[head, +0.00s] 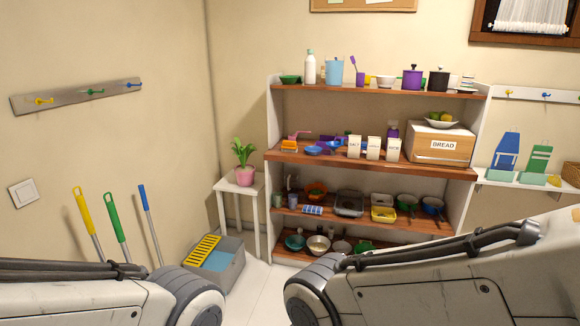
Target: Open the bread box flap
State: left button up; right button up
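The bread box (428,148) sits at the right end of the second shelf from the top. It has a wooden front marked "BREAD" and a white top, and the front looks closed. A white bowl with fruit (440,121) stands on top of it. My two arms fill the lower left and lower right of the head view, well in front of the shelf. Neither gripper is in view, so I cannot see their fingers.
The open shelf unit (372,92) holds dishes, pots and several white canisters (373,148) left of the bread box. A small white table (226,186) with a potted plant (243,165) stands left of the shelf. A grey mop bucket (214,265) stands on the floor.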

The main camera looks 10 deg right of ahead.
aim_at(451, 150)
jog(key=z, duration=0.1)
jog(key=i, duration=2.05)
jog(key=z, duration=1.05)
jog(key=i, duration=1.5)
jog(key=z, duration=0.75)
